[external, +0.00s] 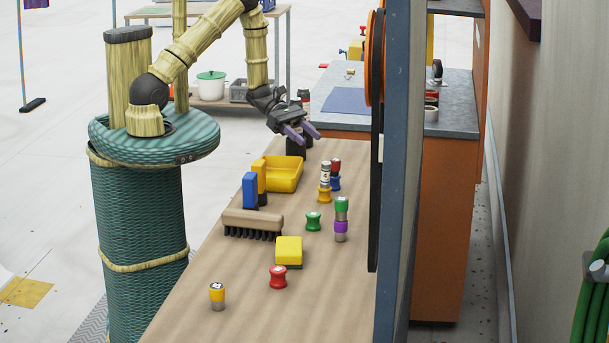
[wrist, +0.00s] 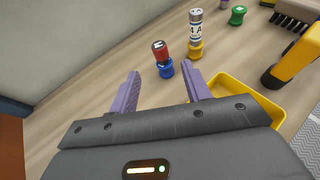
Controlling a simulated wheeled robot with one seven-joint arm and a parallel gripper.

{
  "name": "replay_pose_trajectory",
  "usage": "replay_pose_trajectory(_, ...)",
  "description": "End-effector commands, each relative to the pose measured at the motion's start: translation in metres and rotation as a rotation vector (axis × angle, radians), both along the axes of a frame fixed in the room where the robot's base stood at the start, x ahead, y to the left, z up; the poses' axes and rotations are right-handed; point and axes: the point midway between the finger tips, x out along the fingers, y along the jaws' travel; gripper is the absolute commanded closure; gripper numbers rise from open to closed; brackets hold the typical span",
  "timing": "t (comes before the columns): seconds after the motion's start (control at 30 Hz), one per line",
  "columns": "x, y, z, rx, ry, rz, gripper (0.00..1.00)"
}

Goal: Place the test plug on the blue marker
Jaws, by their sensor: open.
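A plug with a red body and dark top (wrist: 160,50) stands upright on a blue spool-shaped piece (wrist: 165,70), both between and just beyond my fingertips in the wrist view. The pair also shows in the external view as the red plug (external: 336,165) on the blue piece (external: 335,184). A white and grey plug marked 4 A (wrist: 195,27) stands on a yellow spool (wrist: 195,50) beside them. A yellow-topped plug (external: 217,293) stands alone near the front. No label tells which is the test plug. My gripper (external: 304,134) is open and empty above the bench's far end.
A yellow tray (external: 284,174), blue block (external: 250,190), brush (external: 253,223), yellow block (external: 289,250), red spool (external: 278,277), green spool (external: 313,221) and green-topped purple-banded plug (external: 341,207) stand on the bench (external: 260,325). A dark blue panel (external: 402,150) rises along its right side.

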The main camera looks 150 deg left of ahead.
Motion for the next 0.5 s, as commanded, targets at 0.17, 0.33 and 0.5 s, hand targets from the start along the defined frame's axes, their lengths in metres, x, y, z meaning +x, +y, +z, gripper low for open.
replay_pose_trajectory(0.17, 0.0, 0.0, 0.0, 0.0, 0.0, 0.0, 0.52)
replay_pose_trajectory(0.33, 0.0, 0.0, 0.0, 0.0, 0.0, 0.0, 0.52)
replay_pose_trajectory(0.5, 0.013, -0.01, 0.003, 0.009, 0.016, -0.059, 0.52)
